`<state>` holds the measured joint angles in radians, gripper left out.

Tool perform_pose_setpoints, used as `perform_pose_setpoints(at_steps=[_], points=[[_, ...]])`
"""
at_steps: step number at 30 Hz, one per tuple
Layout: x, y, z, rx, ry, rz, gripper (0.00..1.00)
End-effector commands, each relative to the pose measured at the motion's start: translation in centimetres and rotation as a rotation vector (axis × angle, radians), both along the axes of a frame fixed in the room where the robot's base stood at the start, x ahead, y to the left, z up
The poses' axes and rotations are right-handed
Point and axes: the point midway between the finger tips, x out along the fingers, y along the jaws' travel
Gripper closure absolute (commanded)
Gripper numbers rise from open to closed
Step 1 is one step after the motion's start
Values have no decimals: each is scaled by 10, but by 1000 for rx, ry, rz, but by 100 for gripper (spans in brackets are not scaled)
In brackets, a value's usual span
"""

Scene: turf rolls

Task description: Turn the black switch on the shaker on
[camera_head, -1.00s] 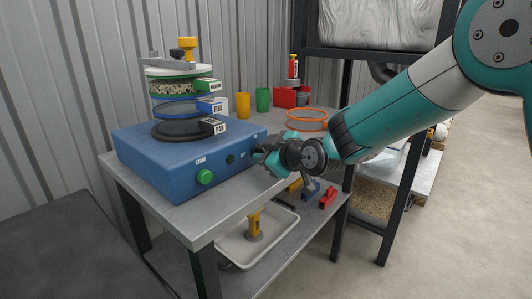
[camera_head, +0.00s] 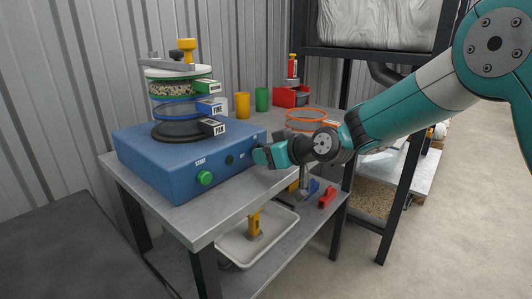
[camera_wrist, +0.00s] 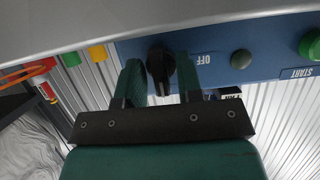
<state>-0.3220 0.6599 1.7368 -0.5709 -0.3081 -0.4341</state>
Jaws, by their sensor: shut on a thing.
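The shaker (camera_head: 150,170) is a blue box on the table, with a stack of sieves (camera_head: 180,105) on top. Its black switch (camera_wrist: 160,70) shows in the wrist view as a dark knob beside a white OFF label (camera_wrist: 203,59). My gripper (camera_wrist: 160,80) has one finger on each side of the switch and is shut on it. In the head view my gripper (camera_head: 262,156) is at the right end of the shaker's front face and hides the switch. The ON label is not readable.
A green START button (camera_head: 205,178) and a small dark round part (camera_head: 230,160) are on the same face. Yellow (camera_head: 243,105) and green cups (camera_head: 263,99) and an orange ring (camera_head: 307,114) stand behind. A white tray (camera_head: 285,220) is on the lower shelf.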

Motion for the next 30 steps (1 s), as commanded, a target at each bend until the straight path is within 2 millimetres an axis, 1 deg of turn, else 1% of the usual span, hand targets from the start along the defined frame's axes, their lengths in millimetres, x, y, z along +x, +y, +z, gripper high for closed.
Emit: perform_pose_setpoints(at_steps=[11,12,13,23,26,30], points=[[2,0,2,7,0,-3,90],[2,0,2,7,0,-3,64],[2,0,2,7,0,-3,60],[-1,-4,2,5,2,-4,60],[-6,-12,7,5,2,-5,60],[-23,-34,18,6,1,-6,60]])
